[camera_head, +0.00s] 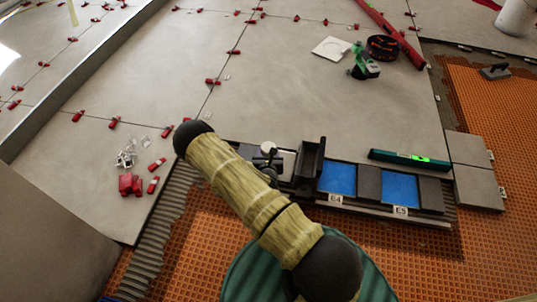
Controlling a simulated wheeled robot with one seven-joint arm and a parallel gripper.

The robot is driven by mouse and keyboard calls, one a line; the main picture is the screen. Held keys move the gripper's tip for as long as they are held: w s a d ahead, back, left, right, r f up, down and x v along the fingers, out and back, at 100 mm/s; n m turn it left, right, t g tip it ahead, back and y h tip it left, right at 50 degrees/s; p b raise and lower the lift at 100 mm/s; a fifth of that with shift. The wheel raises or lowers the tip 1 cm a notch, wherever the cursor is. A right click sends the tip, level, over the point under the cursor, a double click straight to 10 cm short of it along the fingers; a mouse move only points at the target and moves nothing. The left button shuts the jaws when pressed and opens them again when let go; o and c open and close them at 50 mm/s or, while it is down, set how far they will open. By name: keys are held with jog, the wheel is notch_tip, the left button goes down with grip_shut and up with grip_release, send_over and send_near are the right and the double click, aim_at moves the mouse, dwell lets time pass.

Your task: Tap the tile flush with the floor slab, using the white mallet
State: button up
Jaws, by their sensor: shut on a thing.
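My arm crosses the middle and covers much of the work spot. A dark part that looks like my gripper (269,165) shows just past its right edge, mostly hidden. It is shut on what looks like the white mallet (268,147), of which only a small pale rounded piece shows. A pale square tile (288,160) lies close beside it, left of a raised dark block. The tile's height against the slab cannot be told. The large grey floor slab (290,85) lies behind.
Blue recesses labelled E4 (338,178) and E5 (399,189) lie to the right, with a green level (409,159) behind them. Red wedges (130,184) and clear clips lie at left. A green tool (363,66) and dark round container (382,47) stand farther back.

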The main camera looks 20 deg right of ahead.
notch_tip(320, 180, up, 2)
jog(key=shift+p, duration=0.5)
jog(key=shift+f, duration=0.1)
notch_tip(320, 180, down, 5)
jog(key=b, duration=0.4)
jog(key=shift+f, duration=0.2)
notch_tip(320, 180, up, 6)
jog(key=p, duration=0.5)
jog(key=shift+f, duration=0.3)
